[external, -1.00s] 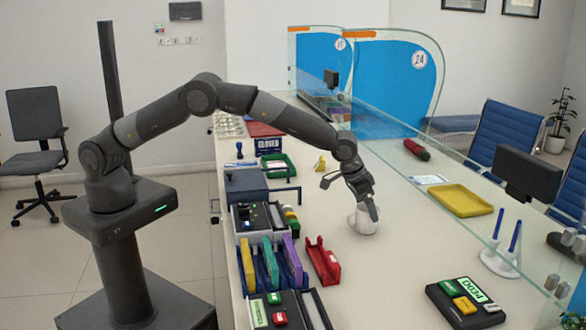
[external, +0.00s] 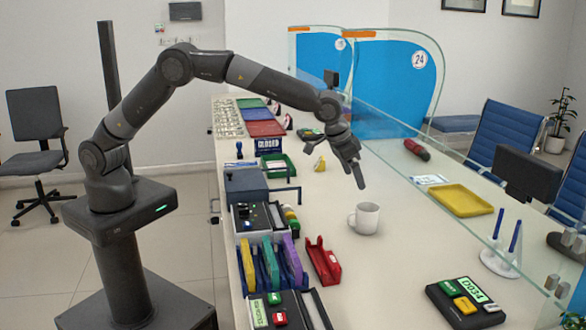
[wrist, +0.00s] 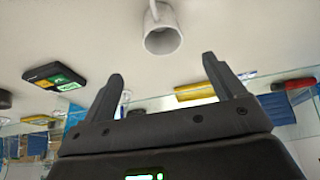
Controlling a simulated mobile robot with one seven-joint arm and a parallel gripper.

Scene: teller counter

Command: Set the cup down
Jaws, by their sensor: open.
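The white cup (external: 365,218) stands upright on the counter in the external view, its handle to the left. It also shows at the top of the wrist view (wrist: 162,30), beyond the fingertips. My gripper (external: 354,168) is open and empty, above the cup and apart from it. In the wrist view its two fingers (wrist: 161,72) are spread wide with nothing between them.
A red stapler-like holder (external: 323,261) and upright coloured folders (external: 270,263) stand left of the cup. A yellow tray (external: 461,200) lies to the right, by the glass screen. Bare counter surrounds the cup.

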